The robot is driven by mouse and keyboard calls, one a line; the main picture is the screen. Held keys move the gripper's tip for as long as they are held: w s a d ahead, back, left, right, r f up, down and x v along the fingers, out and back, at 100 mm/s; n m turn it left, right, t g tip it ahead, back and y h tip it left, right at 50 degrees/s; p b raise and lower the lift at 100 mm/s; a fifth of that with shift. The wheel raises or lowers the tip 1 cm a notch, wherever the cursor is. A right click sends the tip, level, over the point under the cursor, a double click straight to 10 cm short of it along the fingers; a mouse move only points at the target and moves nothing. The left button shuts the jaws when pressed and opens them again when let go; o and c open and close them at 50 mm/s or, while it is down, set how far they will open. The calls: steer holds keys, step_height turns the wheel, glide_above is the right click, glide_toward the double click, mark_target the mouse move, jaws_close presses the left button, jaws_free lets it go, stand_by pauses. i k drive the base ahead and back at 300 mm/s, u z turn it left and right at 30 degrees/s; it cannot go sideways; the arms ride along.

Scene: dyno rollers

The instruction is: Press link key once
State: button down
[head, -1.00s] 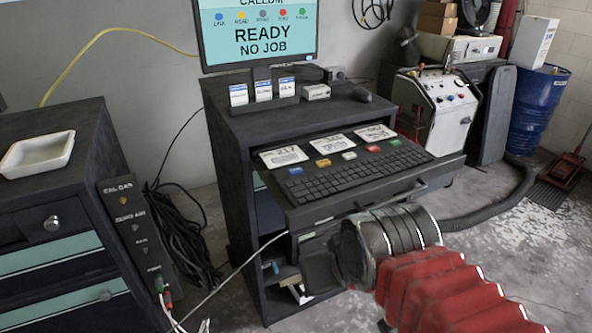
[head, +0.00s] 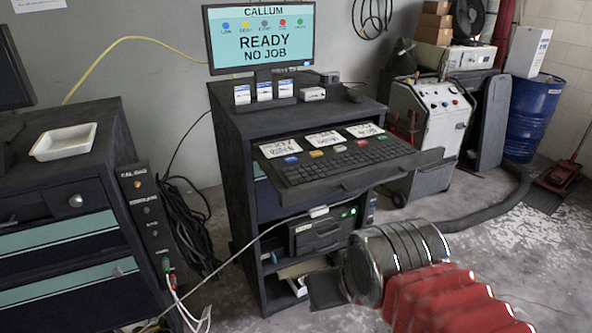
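A blue key (head: 291,160), the colour of the screen's LINK dot, is at the left end of the coloured key row above the keyboard (head: 345,165). Yellow (head: 316,153), pale, red (head: 361,142) and green keys follow to its right. The monitor (head: 262,38) reads CALLUM, READY, NO JOB. My arm, with red bellows and a dark ribbed cylinder, is at the lower right. A dark flat part at its end, likely my gripper (head: 326,288), is below the keyboard tray, well away from the keys. Its fingers cannot be made out.
The keyboard tray juts out from a dark cabinet (head: 225,130). A pale cable crosses in front of it. A left cabinet holds a white tray (head: 63,142). A wheeled machine (head: 432,115) and blue drum (head: 534,115) stand behind right. Grey floor at right is partly clear.

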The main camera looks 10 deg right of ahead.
mark_target(294, 159)
steer(key=k, duration=0.9)
steer(key=u, duration=0.25)
steer(key=i, duration=0.55)
steer(key=u, duration=0.45)
steer(key=i, duration=1.5)
steer(key=z, duration=0.4)
